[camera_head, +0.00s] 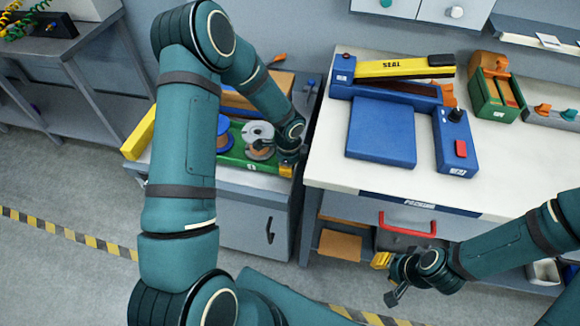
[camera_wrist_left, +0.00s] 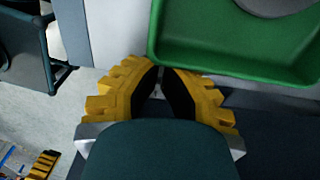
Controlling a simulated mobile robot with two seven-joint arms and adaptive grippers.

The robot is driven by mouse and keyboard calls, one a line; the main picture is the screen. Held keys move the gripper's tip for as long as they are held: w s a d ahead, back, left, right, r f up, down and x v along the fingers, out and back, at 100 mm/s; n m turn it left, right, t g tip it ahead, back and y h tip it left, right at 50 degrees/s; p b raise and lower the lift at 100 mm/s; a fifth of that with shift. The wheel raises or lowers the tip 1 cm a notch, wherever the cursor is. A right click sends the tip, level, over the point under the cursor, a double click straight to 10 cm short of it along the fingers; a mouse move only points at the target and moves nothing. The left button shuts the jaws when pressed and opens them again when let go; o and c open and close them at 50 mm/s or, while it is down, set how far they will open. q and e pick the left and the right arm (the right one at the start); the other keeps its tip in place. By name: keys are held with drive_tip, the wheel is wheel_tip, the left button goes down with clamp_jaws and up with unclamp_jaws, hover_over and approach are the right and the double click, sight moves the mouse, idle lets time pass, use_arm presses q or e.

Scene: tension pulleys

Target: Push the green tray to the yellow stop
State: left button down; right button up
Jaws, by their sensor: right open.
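The green tray (camera_head: 236,160) lies on the low cart left of the packing bench and holds a blue spool (camera_head: 223,133) and a copper-coloured spool (camera_head: 258,138). The yellow stop (camera_head: 138,133) stands at the cart's left end, apart from the tray. My left gripper (camera_head: 287,170) is low at the tray's right end. In the left wrist view the yellow fingers (camera_wrist_left: 162,70) come together at their tips, empty, close by the tray's rim (camera_wrist_left: 225,72); contact is unclear. My right gripper (camera_head: 386,278) is open and empty in front of the bench.
The packing bench (camera_head: 330,160) stands right of the cart, a narrow gap between them. It carries a blue and yellow sealer (camera_head: 404,68) and a green box (camera_head: 495,98). A red-handled case (camera_head: 408,225) is below it. My left arm hides part of the cart.

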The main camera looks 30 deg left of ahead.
use_arm(q)
drive_tip(key=s+a+p, duration=0.1)
drive_tip(key=a, duration=0.4)
drive_tip(key=s+a+p, duration=0.1)
drive_tip(key=a, duration=0.4)
drive_tip(key=s+a+p, duration=0.2)
drive_tip(key=a, duration=0.3)
drive_tip(key=shift+a, duration=0.25)
